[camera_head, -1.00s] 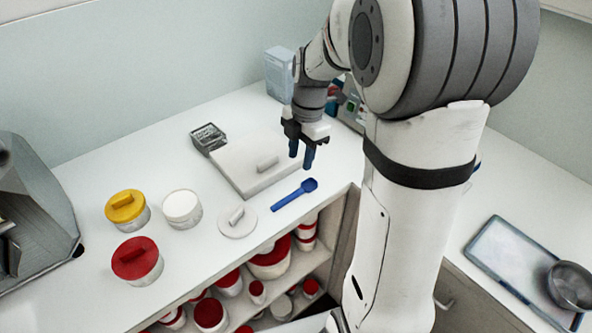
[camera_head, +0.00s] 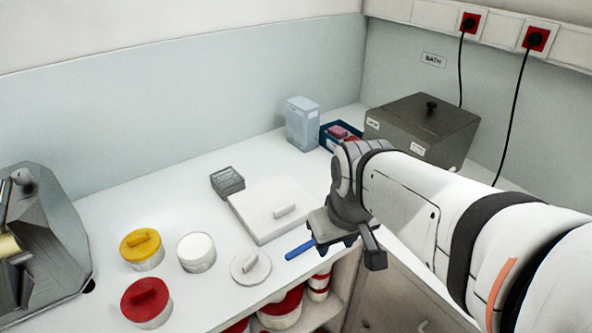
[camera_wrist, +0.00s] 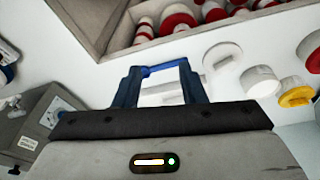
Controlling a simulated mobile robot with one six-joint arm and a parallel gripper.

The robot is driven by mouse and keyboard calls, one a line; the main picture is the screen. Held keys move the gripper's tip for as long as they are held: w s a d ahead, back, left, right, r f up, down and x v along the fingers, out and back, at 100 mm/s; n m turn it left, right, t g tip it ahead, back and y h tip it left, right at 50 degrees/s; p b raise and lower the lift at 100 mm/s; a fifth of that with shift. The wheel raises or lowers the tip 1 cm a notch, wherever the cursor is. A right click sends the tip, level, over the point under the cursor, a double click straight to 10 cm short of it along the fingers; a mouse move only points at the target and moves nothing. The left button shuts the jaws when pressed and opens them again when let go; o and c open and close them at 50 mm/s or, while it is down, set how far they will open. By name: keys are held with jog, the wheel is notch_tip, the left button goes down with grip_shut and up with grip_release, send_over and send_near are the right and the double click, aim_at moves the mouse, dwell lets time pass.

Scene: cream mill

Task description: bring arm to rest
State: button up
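My gripper (camera_head: 346,238) is in front of the counter's front edge in the head view, partly turned away, with my arm reaching in from the right. In the wrist view my gripper (camera_wrist: 160,72) shows two blue fingers set apart, with nothing clearly clamped between them. A blue spoon (camera_head: 299,250) lies on the counter by the front edge. Its handle shows in the head view, and its other end is hidden behind my gripper. In the wrist view a blue strip, likely the spoon (camera_wrist: 164,68), shows between the fingertips.
Shelves with red-lidded tubs (camera_head: 281,309) lie below.

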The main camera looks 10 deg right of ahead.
jog(key=shift+s+a+f+m, duration=0.1)
jog(key=shift+s+a+m, duration=0.4)
jog(key=shift+m, duration=0.3)
jog(key=shift+w, duration=0.1)
